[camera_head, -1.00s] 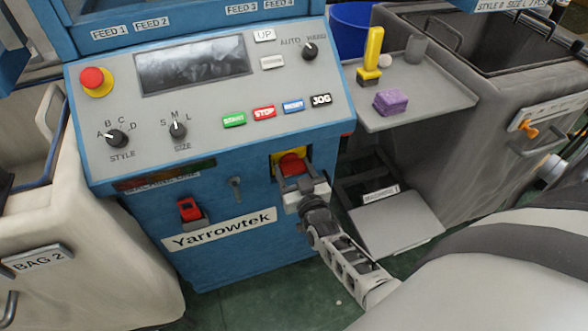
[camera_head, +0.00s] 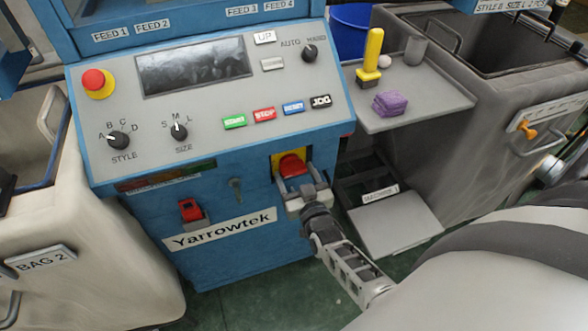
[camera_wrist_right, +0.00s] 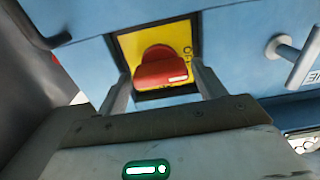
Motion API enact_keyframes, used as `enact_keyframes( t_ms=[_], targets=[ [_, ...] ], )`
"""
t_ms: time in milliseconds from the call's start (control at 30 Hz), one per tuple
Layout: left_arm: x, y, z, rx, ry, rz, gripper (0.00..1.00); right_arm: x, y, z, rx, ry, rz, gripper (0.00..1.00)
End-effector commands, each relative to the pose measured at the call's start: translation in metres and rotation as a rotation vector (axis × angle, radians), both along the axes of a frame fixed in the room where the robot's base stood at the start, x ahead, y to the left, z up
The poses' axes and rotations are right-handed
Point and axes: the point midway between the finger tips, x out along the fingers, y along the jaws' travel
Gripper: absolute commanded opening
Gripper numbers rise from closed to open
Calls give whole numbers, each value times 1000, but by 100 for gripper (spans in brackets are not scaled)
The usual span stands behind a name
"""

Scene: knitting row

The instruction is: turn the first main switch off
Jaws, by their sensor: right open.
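The main switch (camera_head: 292,165) is a red knob on a yellow plate, low on the right of the blue machine's front. In the right wrist view the red knob (camera_wrist_right: 162,68) sits between my two fingers, with its wide handle lying across the yellow plate (camera_wrist_right: 185,30). My right gripper (camera_head: 297,188) is open just in front of the switch, its fingers (camera_wrist_right: 160,88) one on each side and apart from the knob. Part of the plate's lettering shows on its right side. My left gripper is not in view.
A key-like lever (camera_head: 235,190) and a red rocker (camera_head: 190,209) are on the same blue front, left of the switch.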

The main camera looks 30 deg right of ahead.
Motion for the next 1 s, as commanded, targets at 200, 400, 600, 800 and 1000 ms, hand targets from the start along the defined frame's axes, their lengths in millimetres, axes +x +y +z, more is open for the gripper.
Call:
enact_keyframes(
  t_ms=[200,400,600,800,1000],
  targets=[
    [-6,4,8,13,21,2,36,-47,12,4,2,5,1,69],
    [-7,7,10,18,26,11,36,-83,20,2,1,3,0,69],
    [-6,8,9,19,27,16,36,-99,24,1,-1,0,1,69],
    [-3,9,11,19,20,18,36,-100,25,1,-1,-1,1,69],
    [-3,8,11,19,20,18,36,-100,25,1,-1,0,1,69]
  ],
)
